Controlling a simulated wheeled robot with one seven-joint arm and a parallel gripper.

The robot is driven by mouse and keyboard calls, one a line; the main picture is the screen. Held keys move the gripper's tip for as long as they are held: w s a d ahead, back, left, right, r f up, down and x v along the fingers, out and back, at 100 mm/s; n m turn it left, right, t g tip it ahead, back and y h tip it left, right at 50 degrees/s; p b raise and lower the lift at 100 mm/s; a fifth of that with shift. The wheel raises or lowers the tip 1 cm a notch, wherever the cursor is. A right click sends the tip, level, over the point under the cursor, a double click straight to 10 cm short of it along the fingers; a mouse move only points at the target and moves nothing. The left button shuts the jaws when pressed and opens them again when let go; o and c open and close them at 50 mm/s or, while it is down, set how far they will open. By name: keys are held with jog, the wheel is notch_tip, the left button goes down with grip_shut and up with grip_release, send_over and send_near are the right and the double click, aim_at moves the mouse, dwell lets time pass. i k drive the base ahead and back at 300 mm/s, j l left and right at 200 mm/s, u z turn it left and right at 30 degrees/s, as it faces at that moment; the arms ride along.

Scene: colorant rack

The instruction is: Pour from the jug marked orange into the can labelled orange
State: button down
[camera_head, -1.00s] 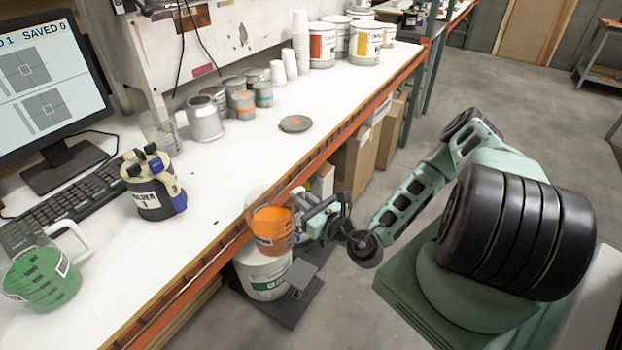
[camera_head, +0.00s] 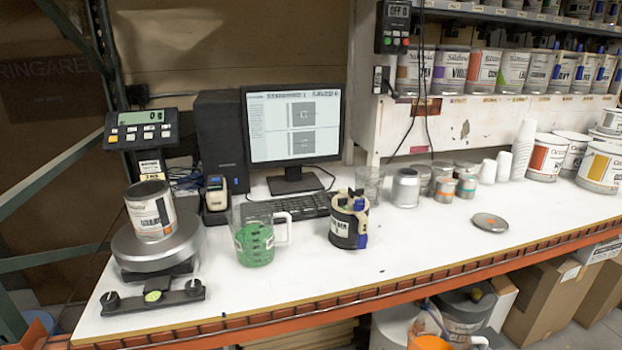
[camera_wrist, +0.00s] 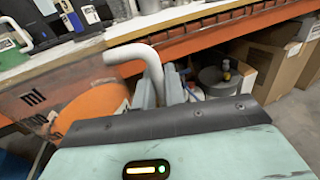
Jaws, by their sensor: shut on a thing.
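A clear jug of orange liquid (camera_wrist: 88,112) with "ml" marks fills the left of the wrist view. Its pale handle (camera_wrist: 148,55) lies between the fingers of my gripper (camera_wrist: 160,92), which is shut on it. In the head view the jug (camera_head: 431,341) shows only in part at the bottom edge, below and in front of the bench. A can (camera_head: 152,209) with a white and orange label stands on a round scale (camera_head: 120,250) at the left; its wording is too small to read. An orange-labelled can (camera_head: 546,157) stands at the right of the bench.
A jug of green liquid (camera_head: 254,243) and a black holder (camera_head: 349,220) stand on the white bench (camera_head: 300,275). A monitor (camera_head: 292,125) and small cans stand behind. A shelf of labelled cans (camera_head: 451,70) is at upper right. The bench's orange front rail (camera_head: 290,308) lies beside the jug.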

aim_at(150, 203)
jog(key=k+u, duration=0.1)
jog(key=u, duration=0.25)
jog(key=k+u, duration=0.15)
jog(key=u, duration=0.25)
jog(key=i+j+u, duration=0.15)
jog(key=u, duration=0.3)
jog(key=i+j+u, duration=0.15)
jog(key=u, duration=0.35)
jog(key=i+j, duration=0.1)
jog(key=i, duration=0.3)
